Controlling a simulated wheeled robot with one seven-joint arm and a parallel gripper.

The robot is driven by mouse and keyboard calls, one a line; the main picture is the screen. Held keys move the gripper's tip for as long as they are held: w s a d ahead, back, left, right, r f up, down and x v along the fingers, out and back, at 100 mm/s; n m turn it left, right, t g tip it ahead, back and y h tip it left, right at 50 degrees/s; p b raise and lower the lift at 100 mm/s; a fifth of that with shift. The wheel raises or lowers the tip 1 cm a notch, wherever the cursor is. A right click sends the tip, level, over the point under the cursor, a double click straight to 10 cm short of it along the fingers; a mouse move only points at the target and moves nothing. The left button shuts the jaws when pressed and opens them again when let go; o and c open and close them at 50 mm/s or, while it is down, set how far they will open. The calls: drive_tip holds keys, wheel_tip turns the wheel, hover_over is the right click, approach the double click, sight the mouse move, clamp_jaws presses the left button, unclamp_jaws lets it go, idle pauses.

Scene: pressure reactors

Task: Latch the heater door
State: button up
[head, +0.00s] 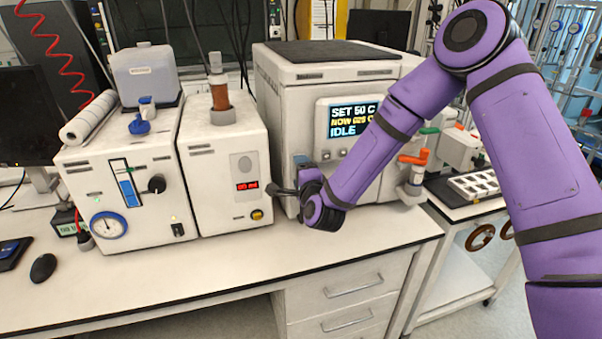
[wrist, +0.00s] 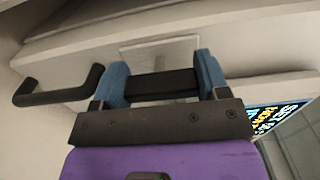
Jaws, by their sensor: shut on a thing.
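The heater (head: 318,105) is the white box with the display reading SET 50 C, NOW and IDLE. Its front looks closed, but a small gap is hard to judge. My gripper (head: 301,160) is at the left part of the heater's front, below and left of the display. In the wrist view my gripper (wrist: 163,72) has its blue fingers on either side of a black bar (wrist: 162,85), against the pale front; the bar is probably the latch part. A curved black handle (wrist: 62,90) sticks out left of the fingers; it also shows in the head view (head: 281,190). My wrist hides the lower front.
A white unit with a red readout (head: 228,170) stands close on the left, beside one with a gauge (head: 108,225). An orange-handled valve (head: 412,160) stands to the right. The bench top (head: 330,245) in front is clear.

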drive_tip(key=o, duration=0.9)
drive_tip(key=shift+o, duration=0.2)
drive_tip(key=v, duration=1.1)
drive_tip(key=shift+w, duration=0.15)
